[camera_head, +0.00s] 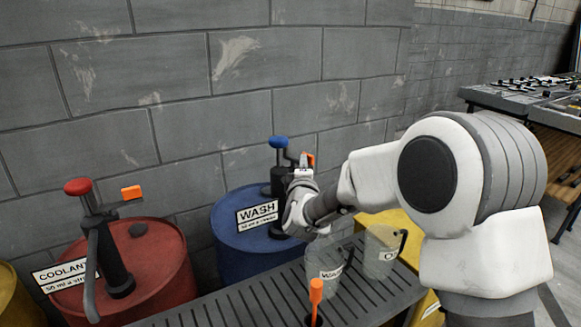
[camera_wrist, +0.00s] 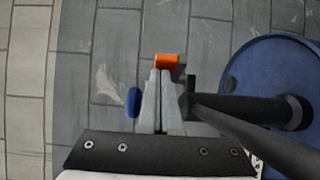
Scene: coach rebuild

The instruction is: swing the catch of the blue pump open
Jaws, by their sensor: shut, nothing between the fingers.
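The blue pump stands on the blue drum (camera_head: 236,237) labelled WASH, with a blue knob (camera_head: 278,142) on top of its black body (camera_head: 279,183). Its orange catch (camera_head: 309,159) shows just beside my gripper (camera_head: 301,170), which partly hides it. In the wrist view the orange catch (camera_wrist: 167,61) lies right at the tips of my gripper (camera_wrist: 161,74), whose fingers are together. I cannot tell whether they touch it. The blue knob (camera_wrist: 133,102) is left of the fingers and the black pump tube (camera_wrist: 245,107) is to their right.
A red drum (camera_head: 160,268) labelled COOLANT carries a red-knobbed pump with an orange catch (camera_head: 131,192). A block wall (camera_head: 180,80) is close behind.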

